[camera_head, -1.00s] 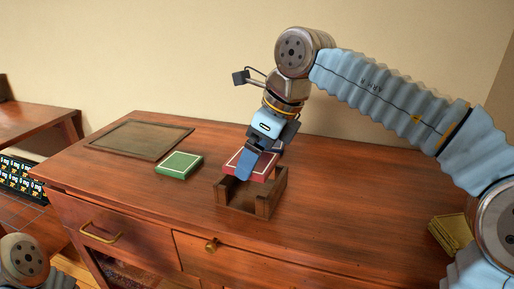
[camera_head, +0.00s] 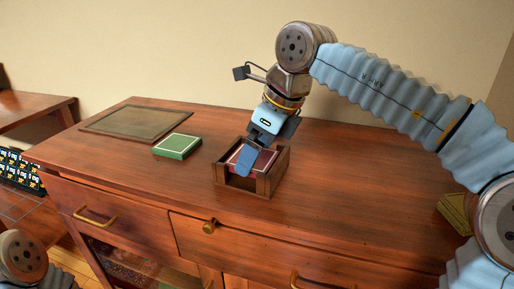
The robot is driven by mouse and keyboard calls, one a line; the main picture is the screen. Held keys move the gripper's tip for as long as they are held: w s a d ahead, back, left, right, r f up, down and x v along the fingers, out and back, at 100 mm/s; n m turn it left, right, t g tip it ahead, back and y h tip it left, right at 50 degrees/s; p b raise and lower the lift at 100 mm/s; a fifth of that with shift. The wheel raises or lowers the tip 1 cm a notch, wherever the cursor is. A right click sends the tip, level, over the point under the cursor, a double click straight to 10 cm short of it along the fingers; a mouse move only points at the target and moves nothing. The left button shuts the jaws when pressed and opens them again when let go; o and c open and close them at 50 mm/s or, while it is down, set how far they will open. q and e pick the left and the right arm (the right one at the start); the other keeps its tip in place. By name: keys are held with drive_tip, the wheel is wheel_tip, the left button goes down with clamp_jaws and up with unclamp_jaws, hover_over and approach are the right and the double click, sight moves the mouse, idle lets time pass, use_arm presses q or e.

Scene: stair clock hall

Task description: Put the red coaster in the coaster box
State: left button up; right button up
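The red coaster (camera_head: 238,158) with a pale border line lies inside the walls of the dark wooden coaster box (camera_head: 266,187) on the dresser top. My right gripper (camera_head: 246,161) comes down over the box from above, with a blue finger at the coaster. The finger on the far side is hidden, so whether the gripper still clasps the coaster is unclear. The box's front has an open gap in its middle. My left gripper is out of view; only part of my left arm shows at the lower left corner.
A green coaster (camera_head: 177,146) lies on the dresser (camera_head: 330,190) left of the box. A dark flat framed tray (camera_head: 135,122) lies at the back left. A yellowish item (camera_head: 455,214) is at the right, partly behind my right arm. The top right of the box is clear.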

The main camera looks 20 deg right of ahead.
drive_tip(key=shift+r, duration=0.1)
drive_tip(key=shift+p+v, duration=1.65)
drive_tip(key=shift+v, duration=5.2)
